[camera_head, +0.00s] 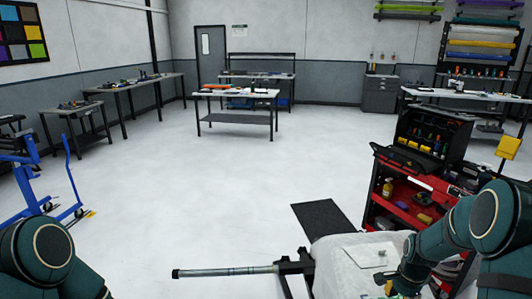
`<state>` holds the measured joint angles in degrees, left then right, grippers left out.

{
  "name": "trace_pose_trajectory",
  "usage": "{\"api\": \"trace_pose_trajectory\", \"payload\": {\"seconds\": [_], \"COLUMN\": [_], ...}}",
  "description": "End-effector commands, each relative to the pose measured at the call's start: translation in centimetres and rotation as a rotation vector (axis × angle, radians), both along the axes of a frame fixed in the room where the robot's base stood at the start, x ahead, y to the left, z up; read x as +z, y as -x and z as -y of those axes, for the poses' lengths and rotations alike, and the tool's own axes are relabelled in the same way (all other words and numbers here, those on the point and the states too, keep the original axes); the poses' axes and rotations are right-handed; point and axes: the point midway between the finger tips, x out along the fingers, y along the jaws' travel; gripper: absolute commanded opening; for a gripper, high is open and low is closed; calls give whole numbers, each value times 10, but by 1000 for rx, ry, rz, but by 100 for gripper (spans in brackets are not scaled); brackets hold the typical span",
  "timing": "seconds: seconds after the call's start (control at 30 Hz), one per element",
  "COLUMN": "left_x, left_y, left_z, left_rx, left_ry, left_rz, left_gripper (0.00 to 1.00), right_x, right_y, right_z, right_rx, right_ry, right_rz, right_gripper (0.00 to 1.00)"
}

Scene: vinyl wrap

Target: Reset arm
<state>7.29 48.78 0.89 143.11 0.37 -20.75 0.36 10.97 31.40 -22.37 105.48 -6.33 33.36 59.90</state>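My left arm comes in at the bottom left, with only its green joint housings showing. Its gripper is outside the picture. My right arm comes in from the right and bends down over the white-covered work surface (345,255). The end of my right arm is at the bottom edge, close to the surface and a small yellow-green item (388,288). Its fingers are too small and cut off to judge, and I cannot tell whether they touch anything. A small pale sheet (367,257) lies on the white surface.
A red tool cart (410,205) stands close to my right arm. A grey pole (225,271) on a black stand extends left from the white surface. A dark mat (322,217) lies behind it. A blue wheeled frame (75,190) stands left. The middle floor is clear; workbenches (237,94) line the back.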

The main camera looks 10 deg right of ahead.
Motion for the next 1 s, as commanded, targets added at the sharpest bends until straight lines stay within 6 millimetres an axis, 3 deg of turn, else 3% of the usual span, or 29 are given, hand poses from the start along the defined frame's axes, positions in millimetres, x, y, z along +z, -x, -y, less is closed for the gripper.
{"api": "trace_pose_trajectory", "payload": {"seconds": [0.17, 0.3, 0.4, 0.5, 0.6, 0.7, 1.0], "left_x": [0, 0, 0, 0, 0, 0, 0], "left_y": [0, 0, 0, 0, 0, 0, -1], "left_z": [0, 0, 0, 0, 0, 0, 0], "left_rx": [0, 1, 1, 0, 0, 0, 0], "left_ry": [0, 0, 0, 0, 0, 0, 0], "left_rz": [1, 1, 1, 1, 1, 1, 1], "left_gripper": [47, 47, 47, 47, 47, 47, 47], "right_x": [-61, -98, -112, -118, -119, -119, -118], "right_y": [12, 42, 71, 100, 122, 133, 135], "right_z": [-99, -184, -237, -276, -301, -313, -316], "right_rx": [373, 700, 916, 1092, 1214, 1282, 1302], "right_ry": [-61, -103, -124, -135, -137, -135, -131], "right_rz": [58, 134, 196, 251, 295, 321, 331], "right_gripper": [39, 39, 39, 39, 39, 39, 39]}}
